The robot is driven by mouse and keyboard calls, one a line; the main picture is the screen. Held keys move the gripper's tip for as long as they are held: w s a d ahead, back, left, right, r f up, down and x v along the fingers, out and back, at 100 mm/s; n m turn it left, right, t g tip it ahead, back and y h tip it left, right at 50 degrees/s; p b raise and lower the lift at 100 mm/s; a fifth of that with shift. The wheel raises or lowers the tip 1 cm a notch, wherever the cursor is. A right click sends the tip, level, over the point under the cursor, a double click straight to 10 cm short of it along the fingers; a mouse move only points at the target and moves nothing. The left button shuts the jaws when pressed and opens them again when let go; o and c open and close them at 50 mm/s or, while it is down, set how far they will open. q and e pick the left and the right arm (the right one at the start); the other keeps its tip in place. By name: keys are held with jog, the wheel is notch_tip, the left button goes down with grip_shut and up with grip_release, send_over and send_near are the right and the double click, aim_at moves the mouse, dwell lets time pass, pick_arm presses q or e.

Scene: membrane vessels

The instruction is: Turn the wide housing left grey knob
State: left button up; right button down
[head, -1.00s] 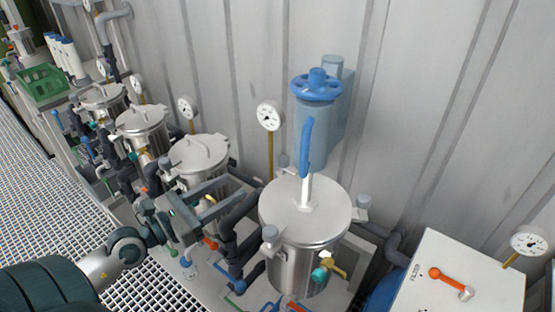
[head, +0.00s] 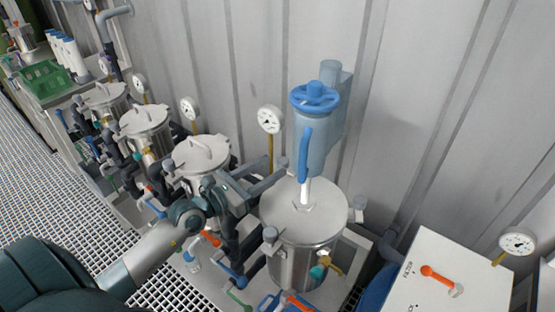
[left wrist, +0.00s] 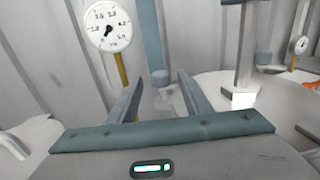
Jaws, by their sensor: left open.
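The wide steel housing (head: 300,262) stands at the front, with a flat round lid. Its left grey knob (head: 270,234) sits at the lid's left front edge, upright. A second grey knob (head: 359,202) is at its right. My left gripper (head: 281,172) is open, above and behind the left knob, near the lid's back left edge and apart from the knob. In the left wrist view the two fingers (left wrist: 161,103) are spread, with a grey-blue post (left wrist: 152,42) seen between and beyond them. My right gripper is out of view.
A gauge (head: 270,119) on a yellow stem is close behind my gripper. Smaller housings (head: 146,130) line the left. A white box (head: 455,275) stands at right.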

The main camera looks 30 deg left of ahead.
aim_at(278, 163)
pick_arm(q)
jog(key=shift+p+x, duration=0.35)
jog(key=shift+x, duration=1.5)
jog(key=c, duration=1.1)
